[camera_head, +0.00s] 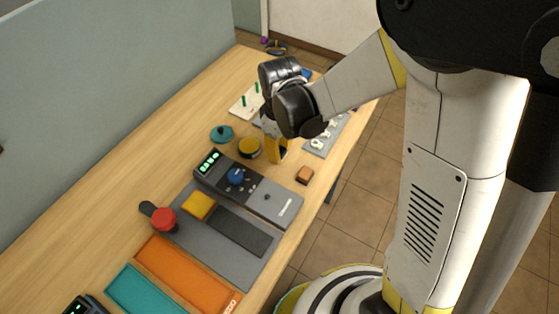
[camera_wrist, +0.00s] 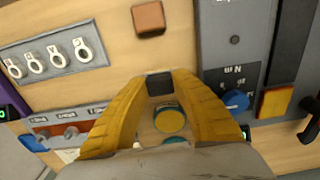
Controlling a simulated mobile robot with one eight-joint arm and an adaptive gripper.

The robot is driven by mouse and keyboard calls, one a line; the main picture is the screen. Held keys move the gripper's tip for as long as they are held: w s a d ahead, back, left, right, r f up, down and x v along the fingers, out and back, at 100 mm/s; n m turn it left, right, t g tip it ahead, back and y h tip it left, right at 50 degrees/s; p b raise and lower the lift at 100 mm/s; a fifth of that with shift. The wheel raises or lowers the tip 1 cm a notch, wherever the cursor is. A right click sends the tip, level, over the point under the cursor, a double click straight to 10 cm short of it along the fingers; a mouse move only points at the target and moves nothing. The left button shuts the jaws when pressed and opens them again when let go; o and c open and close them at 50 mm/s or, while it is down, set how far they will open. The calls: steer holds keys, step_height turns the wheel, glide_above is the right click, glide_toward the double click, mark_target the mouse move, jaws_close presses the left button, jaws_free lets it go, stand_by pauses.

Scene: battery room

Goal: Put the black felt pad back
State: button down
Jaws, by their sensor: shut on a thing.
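My gripper (camera_head: 277,155) points down over the right part of the table, beside a yellow-topped round piece (camera_head: 249,148). In the wrist view, its yellow fingers (camera_wrist: 160,88) are closed on a small dark square piece, which looks like the black felt pad (camera_wrist: 160,84). The pad sits between the fingertips, above the wooden table surface; I cannot tell how high. In the head view the pad is hidden by the fingers. A grey mat (camera_head: 183,232) bears a yellow square block (camera_head: 199,205) and a long dark strip (camera_head: 237,232).
A grey device with a blue knob (camera_head: 236,176) stands beside the mat. A brown block (camera_head: 304,175) lies near the table's right edge. A teal round piece (camera_head: 222,133), a red knob (camera_head: 162,219), an orange tray (camera_head: 188,276) and a grey hook panel (camera_wrist: 52,52) are around.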

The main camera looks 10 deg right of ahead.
mark_target(279, 165)
steer(key=shift+f+b, duration=0.85)
steer(key=shift+f, duration=1.2)
steer(key=shift+f, duration=0.1)
steer(key=c, duration=1.2)
jaws_free()
steer(key=shift+o, duration=0.2)
